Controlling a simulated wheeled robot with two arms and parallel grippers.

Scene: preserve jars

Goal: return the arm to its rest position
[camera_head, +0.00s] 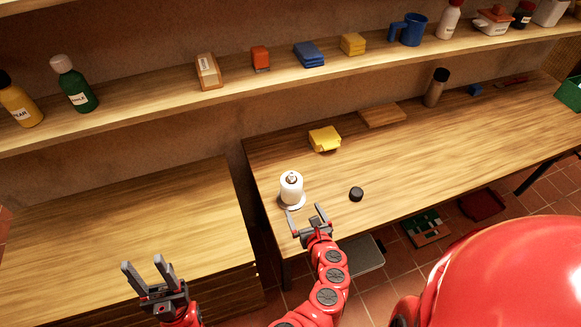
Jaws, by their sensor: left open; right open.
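My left gripper (145,264) is open and empty at the lower left. Its two grey fingers point up in the picture, in front of the lower wooden surface on the left. My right gripper (306,212) is open at the front edge of the wooden table (440,150), with nothing between its fingers. Its left fingertip is close to the base of a white roll on a stand (291,187); I cannot tell whether they touch. A small black round thing (356,194) lies on the table to the right of this gripper.
A yellow cloth-like block (324,139), a wooden board (382,115) and a dark bottle (435,87) are further back on the table. A shelf (150,107) above holds bottles, blocks and a blue mug (408,30). The left wooden surface (110,235) is bare.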

